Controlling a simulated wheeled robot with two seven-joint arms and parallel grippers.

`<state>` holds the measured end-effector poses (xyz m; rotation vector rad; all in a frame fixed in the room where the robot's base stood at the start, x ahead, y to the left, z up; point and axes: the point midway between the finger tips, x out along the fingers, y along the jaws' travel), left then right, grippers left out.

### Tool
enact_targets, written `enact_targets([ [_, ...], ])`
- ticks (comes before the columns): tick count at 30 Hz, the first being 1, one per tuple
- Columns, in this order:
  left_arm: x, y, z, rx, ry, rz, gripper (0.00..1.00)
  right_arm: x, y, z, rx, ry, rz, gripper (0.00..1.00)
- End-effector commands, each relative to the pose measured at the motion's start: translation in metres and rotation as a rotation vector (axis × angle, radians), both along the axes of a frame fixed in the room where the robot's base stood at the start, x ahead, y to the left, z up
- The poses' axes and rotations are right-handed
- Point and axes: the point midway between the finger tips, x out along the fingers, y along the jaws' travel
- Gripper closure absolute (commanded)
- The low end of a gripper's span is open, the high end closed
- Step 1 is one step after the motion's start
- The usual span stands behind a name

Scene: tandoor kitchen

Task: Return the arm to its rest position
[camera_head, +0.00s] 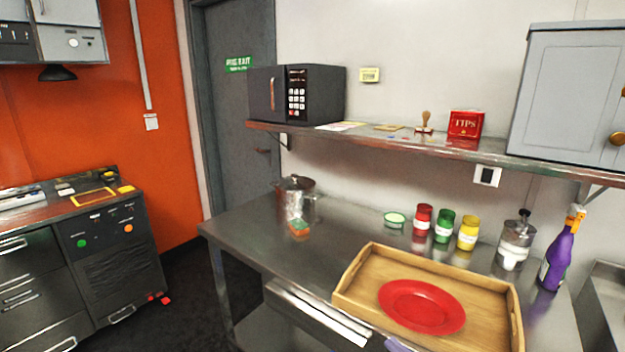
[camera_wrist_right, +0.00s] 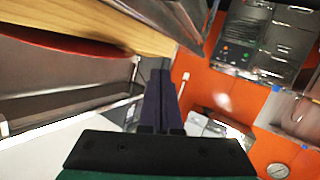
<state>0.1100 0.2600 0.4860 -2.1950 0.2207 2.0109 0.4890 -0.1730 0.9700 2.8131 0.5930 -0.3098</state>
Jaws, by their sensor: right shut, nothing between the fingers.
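My right gripper (camera_head: 397,345) barely shows at the bottom edge of the head view, in front of the steel table (camera_head: 245,228) and below the wooden tray. In the right wrist view its two dark fingers (camera_wrist_right: 160,78) lie together, shut with nothing between them. The gripper is apart from the tray and the plate. Most of my right arm is out of the picture. My left gripper is in neither view.
A wooden tray (camera_head: 352,290) with a red plate (camera_head: 422,306) sits at the table's front. Behind stand a pot (camera_head: 296,200), red, green and yellow jars (camera_head: 444,226), a dispenser (camera_head: 515,240) and a purple spray bottle (camera_head: 556,255). A shelf (camera_head: 370,135) hangs above.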

Motion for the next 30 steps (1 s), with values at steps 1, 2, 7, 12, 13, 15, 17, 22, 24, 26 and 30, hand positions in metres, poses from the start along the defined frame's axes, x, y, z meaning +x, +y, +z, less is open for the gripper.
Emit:
enact_targets([
  [1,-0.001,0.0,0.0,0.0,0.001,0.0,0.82,-0.017,0.002,-0.021,-0.018,0.126,0.001,1.0],
  [2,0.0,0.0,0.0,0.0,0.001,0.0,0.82,-0.028,0.002,-0.033,-0.028,0.206,-0.005,1.0],
  [7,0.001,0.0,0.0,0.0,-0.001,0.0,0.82,-0.091,-0.016,-0.081,-0.087,0.578,-0.109,1.0],
  [12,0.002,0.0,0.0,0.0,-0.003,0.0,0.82,-0.154,-0.042,-0.103,-0.133,0.871,-0.272,1.0],
  [13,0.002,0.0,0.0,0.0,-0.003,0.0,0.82,-0.165,-0.047,-0.104,-0.139,0.915,-0.306,1.0],
  [15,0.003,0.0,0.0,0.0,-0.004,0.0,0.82,-0.19,-0.058,-0.107,-0.155,1.014,-0.385,1.0],
  [17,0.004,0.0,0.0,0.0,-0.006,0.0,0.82,-0.181,-0.056,-0.133,-0.158,1.017,-0.373,1.0],
  [22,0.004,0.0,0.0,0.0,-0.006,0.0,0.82,-0.176,-0.054,-0.197,-0.167,1.042,-0.366,1.0],
  [24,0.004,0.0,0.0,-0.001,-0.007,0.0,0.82,-0.177,-0.053,-0.226,-0.172,1.053,-0.362,1.0],
  [26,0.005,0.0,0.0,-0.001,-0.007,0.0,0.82,-0.181,-0.053,-0.253,-0.176,1.066,-0.36,1.0],
  [30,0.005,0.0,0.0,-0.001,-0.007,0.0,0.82,-0.204,-0.056,-0.328,-0.19,1.1,-0.352,1.0],
])
